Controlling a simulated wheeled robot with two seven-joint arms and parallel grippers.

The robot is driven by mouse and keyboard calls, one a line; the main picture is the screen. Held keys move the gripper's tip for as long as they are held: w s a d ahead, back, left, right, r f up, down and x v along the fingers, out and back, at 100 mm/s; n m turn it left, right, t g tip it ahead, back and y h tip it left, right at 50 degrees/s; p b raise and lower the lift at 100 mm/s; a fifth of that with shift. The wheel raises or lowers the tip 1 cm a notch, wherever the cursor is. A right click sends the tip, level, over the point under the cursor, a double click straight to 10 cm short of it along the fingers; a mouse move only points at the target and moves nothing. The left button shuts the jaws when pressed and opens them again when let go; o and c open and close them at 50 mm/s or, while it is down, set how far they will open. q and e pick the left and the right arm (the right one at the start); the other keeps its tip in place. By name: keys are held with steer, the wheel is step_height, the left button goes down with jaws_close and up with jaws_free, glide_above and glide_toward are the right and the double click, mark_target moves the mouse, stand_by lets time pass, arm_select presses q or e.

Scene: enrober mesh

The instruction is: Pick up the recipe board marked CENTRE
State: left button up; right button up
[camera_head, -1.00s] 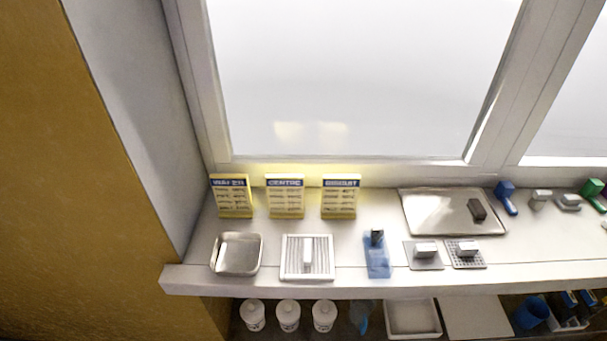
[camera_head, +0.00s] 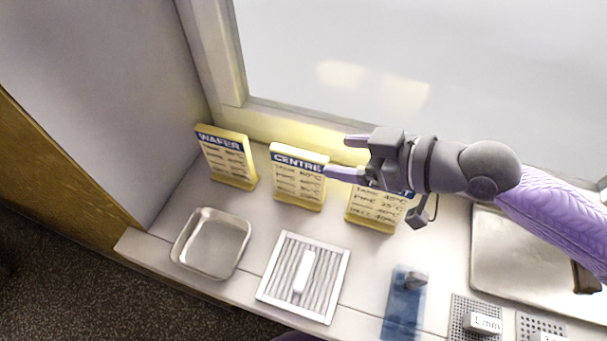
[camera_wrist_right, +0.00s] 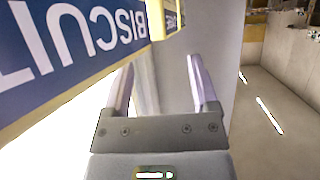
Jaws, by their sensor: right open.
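The CENTRE board (camera_head: 298,182), yellow with a blue header, stands upright on the shelf between two similar boards. The WAFER board (camera_head: 229,160) is to its left. The BISCUIT board (camera_head: 370,209) is to its right, its header partly hidden by my right gripper. My right gripper (camera_head: 341,156) is open and empty, reaching in from the right; its fingers point left, with one tip in front of the top right corner of the CENTRE board in the picture. Contact cannot be told. The right wrist view shows the BISCUIT board (camera_wrist_right: 75,45) close beside the open fingers (camera_wrist_right: 162,85). My left gripper is not in view.
A metal tray (camera_head: 178,250) and a ribbed white rack (camera_head: 262,289) with a white block are in front of the boards. A blue item (camera_head: 402,318) and a large metal tray (camera_head: 490,262) lie to the right. The window frame (camera_head: 215,60) rises behind.

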mark_target(307, 156)
steer(key=x, duration=0.5)
steer(key=b+x, duration=0.1)
steer(key=x, duration=0.1)
steer(key=shift+s+a, duration=0.2)
steer(key=shift+a, duration=0.2)
steer(key=shift+r, duration=0.1)
steer(key=shift+c, duration=0.4)
jaws_close()
